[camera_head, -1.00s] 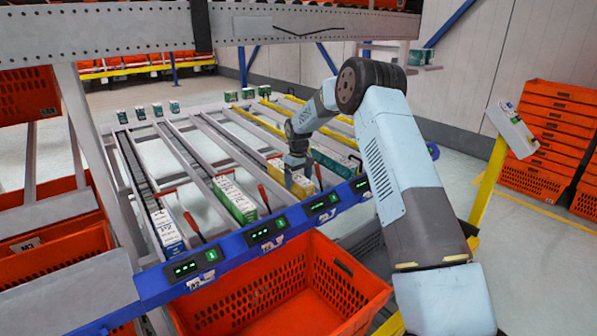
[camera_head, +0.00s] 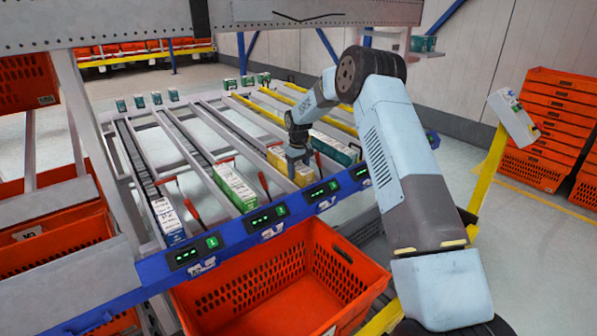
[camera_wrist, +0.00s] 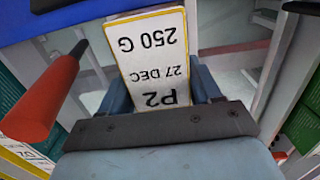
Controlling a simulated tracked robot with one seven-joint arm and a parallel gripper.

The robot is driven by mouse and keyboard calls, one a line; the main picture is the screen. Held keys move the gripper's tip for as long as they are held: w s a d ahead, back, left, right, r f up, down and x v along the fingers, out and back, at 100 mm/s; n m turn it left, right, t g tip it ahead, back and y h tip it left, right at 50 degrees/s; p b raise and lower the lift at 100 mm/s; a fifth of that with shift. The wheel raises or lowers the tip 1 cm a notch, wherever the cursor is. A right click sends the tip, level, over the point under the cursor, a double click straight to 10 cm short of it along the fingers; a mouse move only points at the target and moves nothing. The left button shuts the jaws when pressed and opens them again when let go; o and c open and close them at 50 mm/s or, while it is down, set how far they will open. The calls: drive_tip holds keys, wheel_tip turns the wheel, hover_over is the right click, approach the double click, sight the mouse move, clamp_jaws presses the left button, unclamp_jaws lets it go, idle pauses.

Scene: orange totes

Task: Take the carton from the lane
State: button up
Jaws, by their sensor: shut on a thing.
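A yellow carton (camera_head: 279,160) sits at the front end of its lane, behind the third display of the blue rail. My gripper (camera_head: 298,158) is over it from above. In the wrist view the carton (camera_wrist: 152,48) shows a white label reading 250 G, 27 DEC, P2, upside down. My gripper (camera_wrist: 163,95) is shut on it, one finger at each side. The carton's lower part is hidden, so I cannot tell whether it is clear of the lane.
A green-and-white carton (camera_head: 235,187) and a blue-and-white carton (camera_head: 166,216) stand in lanes to the left, a teal carton (camera_head: 331,147) to the right. A red lever (camera_wrist: 52,97) is close beside my gripper. An orange tote (camera_head: 275,290) stands below the blue rail (camera_head: 245,229).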

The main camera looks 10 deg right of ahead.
drive_tip(key=c, duration=0.3)
wheel_tip(320, 180, up, 12)
drive_tip(key=shift+f, duration=0.25)
idle(0.3)
drive_tip(key=s+d, duration=0.7)
drive_tip(key=s, duration=0.4)
drive_tip(key=s+d, duration=0.7)
drive_tip(key=s, duration=0.5)
